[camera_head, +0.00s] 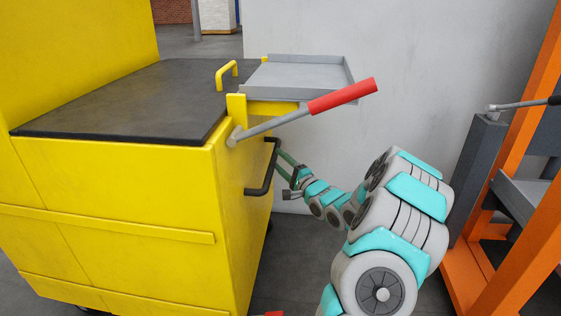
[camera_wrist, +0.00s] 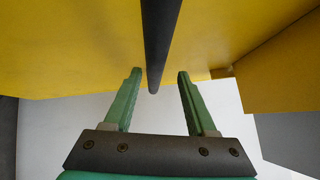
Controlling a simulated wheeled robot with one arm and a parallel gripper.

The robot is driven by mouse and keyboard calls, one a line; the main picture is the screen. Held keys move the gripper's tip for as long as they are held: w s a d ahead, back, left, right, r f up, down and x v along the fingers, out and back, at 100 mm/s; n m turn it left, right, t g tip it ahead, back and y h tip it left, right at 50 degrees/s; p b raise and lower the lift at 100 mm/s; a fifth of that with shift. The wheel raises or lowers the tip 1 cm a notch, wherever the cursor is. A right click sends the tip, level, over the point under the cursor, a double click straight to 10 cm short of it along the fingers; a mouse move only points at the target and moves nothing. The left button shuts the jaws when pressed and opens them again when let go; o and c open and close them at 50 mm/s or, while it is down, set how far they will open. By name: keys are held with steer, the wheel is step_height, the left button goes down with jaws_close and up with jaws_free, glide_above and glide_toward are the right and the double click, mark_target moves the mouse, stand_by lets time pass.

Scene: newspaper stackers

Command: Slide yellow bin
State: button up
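The yellow bin (camera_head: 120,220) is a large box on wheels with a dark flat top, filling the left of the head view. A black bar handle (camera_head: 264,170) is fixed to its right side. In the wrist view the yellow bin wall (camera_wrist: 60,60) fills the upper part, and the black handle (camera_wrist: 158,40) runs down between my fingertips. My gripper (camera_head: 290,175) is at the handle. In the wrist view its green fingers (camera_wrist: 157,78) are apart, one on each side of the handle, with gaps showing on both sides.
A lever with a red grip (camera_head: 342,95) sticks out above the handle. A grey tray (camera_head: 300,75) sits at the bin's top corner. An orange frame (camera_head: 515,150) stands at the right. A pale wall (camera_head: 400,40) is behind my arm.

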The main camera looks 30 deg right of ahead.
steer(key=s+d+f, duration=0.1)
steer(key=s, duration=0.6)
steer(key=shift+s+b, duration=0.3)
steer(key=shift+d, duration=0.1)
steer(key=b, duration=0.2)
steer(key=a+b, duration=0.1)
steer(key=b, duration=0.1)
steer(key=a+b, duration=0.1)
steer(key=b, duration=0.2)
steer(key=shift+w+a+f, duration=0.2)
steer(key=shift+w+f, duration=0.1)
steer(key=shift+w, duration=0.05)
steer(key=w, duration=0.2)
steer(key=w+r, duration=0.1)
steer(key=w, duration=0.2)
steer(key=w+a, duration=0.1)
steer(key=w, duration=0.1)
steer(key=shift+w+r+b, duration=0.15)
steer(key=shift+w+b, duration=0.15)
steer(key=shift+b, duration=0.05)
jaws_close()
